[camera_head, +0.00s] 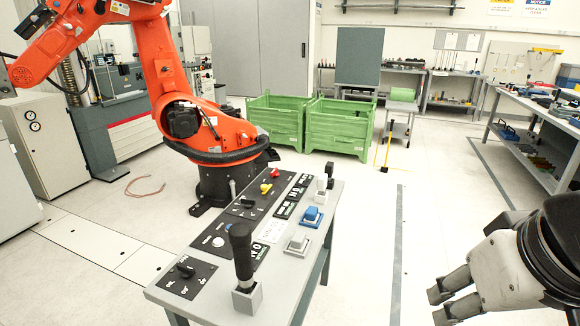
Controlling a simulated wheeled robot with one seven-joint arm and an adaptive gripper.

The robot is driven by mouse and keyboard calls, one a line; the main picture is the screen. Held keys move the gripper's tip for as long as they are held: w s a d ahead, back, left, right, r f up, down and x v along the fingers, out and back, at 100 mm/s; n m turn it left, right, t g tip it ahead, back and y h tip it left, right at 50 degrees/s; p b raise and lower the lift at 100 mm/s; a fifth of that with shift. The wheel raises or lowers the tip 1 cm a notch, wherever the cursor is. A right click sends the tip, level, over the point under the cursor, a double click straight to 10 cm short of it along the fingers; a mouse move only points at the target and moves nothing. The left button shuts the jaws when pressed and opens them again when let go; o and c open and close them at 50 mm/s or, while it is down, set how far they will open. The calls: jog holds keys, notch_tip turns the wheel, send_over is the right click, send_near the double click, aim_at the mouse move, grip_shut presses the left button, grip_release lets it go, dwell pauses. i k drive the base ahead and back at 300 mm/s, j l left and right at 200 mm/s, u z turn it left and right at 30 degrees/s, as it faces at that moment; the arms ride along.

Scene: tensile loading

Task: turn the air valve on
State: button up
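A grey control table (215,300) stands in the middle, in front of the orange robot arm. On it are a black upright lever (241,252) in a grey block, a black rotary knob (185,270) on a dark plate at the near left corner, a blue button (312,213), a grey button (299,242), a yellow knob (266,188), a red knob (275,173) and a black handle (330,170) at the far end. The labels are too small to tell which control is the air valve. My gripper (441,306) is at the lower right, empty, with its fingers apart, well away from the table.
The large orange robot arm (165,75) stands just behind the table. Two green crates (338,130) are at the back. A workbench (535,115) with tools is at the right. The floor between the table and my gripper is clear.

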aim_at(274, 173)
jog(key=i+l, duration=0.2)
jog(key=l, duration=0.2)
jog(key=i+l+u, duration=0.1)
jog(key=i+l, duration=0.15)
jog(key=l, duration=0.15)
jog(key=i+l, duration=0.2)
jog(key=l, duration=0.2)
jog(key=i+l+u, duration=0.1)
jog(key=i, duration=0.45)
jog(key=i+l, duration=0.2)
jog(key=i, duration=0.4)
jog(key=i+l+u, duration=0.15)
jog(key=i, duration=0.4)
jog(key=i+j, duration=0.15)
jog(key=i, duration=0.15)
jog(key=i+j, duration=0.1)
jog(key=i, duration=0.15)
